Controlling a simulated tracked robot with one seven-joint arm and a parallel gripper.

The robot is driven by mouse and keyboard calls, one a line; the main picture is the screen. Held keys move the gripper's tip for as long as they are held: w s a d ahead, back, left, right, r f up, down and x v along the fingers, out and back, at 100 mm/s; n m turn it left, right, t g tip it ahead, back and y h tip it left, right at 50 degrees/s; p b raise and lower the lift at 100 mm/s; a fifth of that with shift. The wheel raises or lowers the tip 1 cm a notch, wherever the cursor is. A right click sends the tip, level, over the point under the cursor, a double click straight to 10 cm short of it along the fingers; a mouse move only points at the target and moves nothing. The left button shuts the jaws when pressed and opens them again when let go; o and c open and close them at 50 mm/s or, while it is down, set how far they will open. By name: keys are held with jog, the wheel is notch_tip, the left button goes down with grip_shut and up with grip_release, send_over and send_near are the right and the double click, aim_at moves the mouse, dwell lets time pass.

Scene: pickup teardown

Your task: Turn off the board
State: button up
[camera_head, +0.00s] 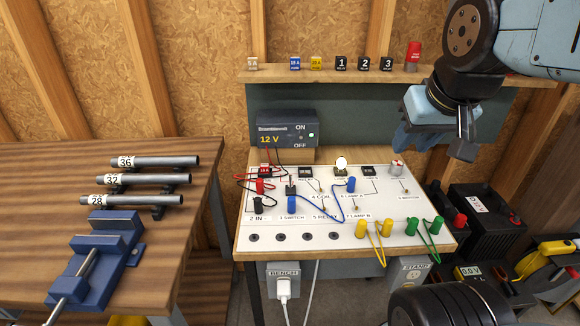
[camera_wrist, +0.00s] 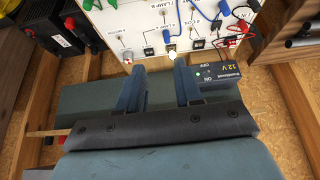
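Behind the board is the dark power supply (camera_head: 287,130), reading 12 V, with ON and OFF marks and a green light by ON. It shows upside down in the wrist view (camera_wrist: 224,72). My gripper (camera_head: 440,140) is open and empty, above and right of the board, apart from the supply. Its two blue fingers are spread in the wrist view (camera_wrist: 158,82).
A shelf (camera_head: 490,76) above holds small labelled blocks and a red piece (camera_head: 413,52). Left is a wooden table (camera_head: 190,225) with metal tubes and a blue vise (camera_head: 95,260). Dark boxes and a meter (camera_head: 470,270) stand at lower right. Air before the supply is clear.

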jog(key=m+g, duration=0.2)
jog(key=g, duration=0.4)
send_over(290, 176)
notch_tip(290, 176, down, 13)
jog(key=shift+h, duration=0.4)
jog(key=f, duration=1.3)
jog(key=shift+w+f, duration=0.2)
jog(key=shift+w, duration=0.05)
grip_shut()
